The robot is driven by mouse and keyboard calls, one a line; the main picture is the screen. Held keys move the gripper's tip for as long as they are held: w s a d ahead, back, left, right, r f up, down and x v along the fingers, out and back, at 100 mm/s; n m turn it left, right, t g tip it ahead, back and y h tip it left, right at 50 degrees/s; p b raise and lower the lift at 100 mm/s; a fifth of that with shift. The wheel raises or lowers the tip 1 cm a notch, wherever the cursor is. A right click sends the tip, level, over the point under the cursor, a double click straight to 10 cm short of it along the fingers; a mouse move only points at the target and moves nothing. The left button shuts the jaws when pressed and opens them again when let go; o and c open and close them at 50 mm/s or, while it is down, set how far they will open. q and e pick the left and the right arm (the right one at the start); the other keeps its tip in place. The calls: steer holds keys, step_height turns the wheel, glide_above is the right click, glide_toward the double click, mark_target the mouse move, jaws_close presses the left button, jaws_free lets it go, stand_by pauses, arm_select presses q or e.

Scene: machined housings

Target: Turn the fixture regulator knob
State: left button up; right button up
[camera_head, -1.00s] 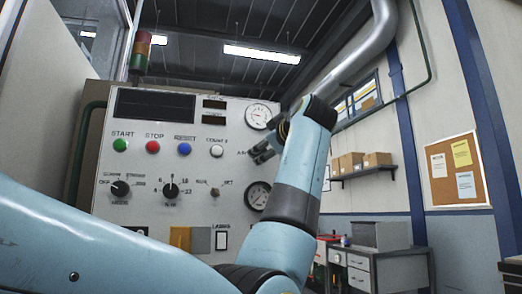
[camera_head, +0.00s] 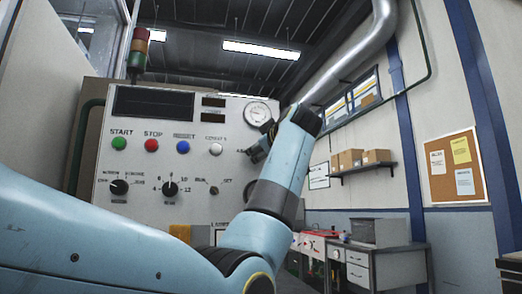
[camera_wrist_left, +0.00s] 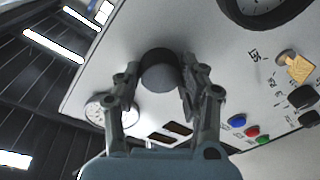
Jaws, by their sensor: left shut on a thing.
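The grey control panel (camera_head: 135,213) stands upright ahead, left of centre. A dark round knob (camera_wrist_left: 158,75) sticks out from it in the left wrist view, which I take to be the regulator knob. My left gripper (camera_wrist_left: 160,82) has one finger on each side of this knob and is shut on it. In the head view the left gripper (camera_head: 257,152) is at the panel's right part, below the upper gauge (camera_head: 257,113). My right gripper is in neither view.
A signal tower (camera_head: 138,50) stands on top. A drawer bench (camera_head: 372,258) and a shelf with boxes (camera_head: 362,160) are to the right.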

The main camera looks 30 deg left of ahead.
arm_select(q)
steer(key=shift+c, duration=0.7)
steer(key=shift+m, duration=0.4)
steer(key=shift+f+m+t+p, duration=0.1)
steer(key=shift+m+t+p, duration=0.4)
steer(key=shift+m+p, duration=3.15)
steer(key=shift+m+t+p, duration=0.5)
steer(key=shift+m+p, duration=1.35)
steer(key=shift+m, duration=3.5)
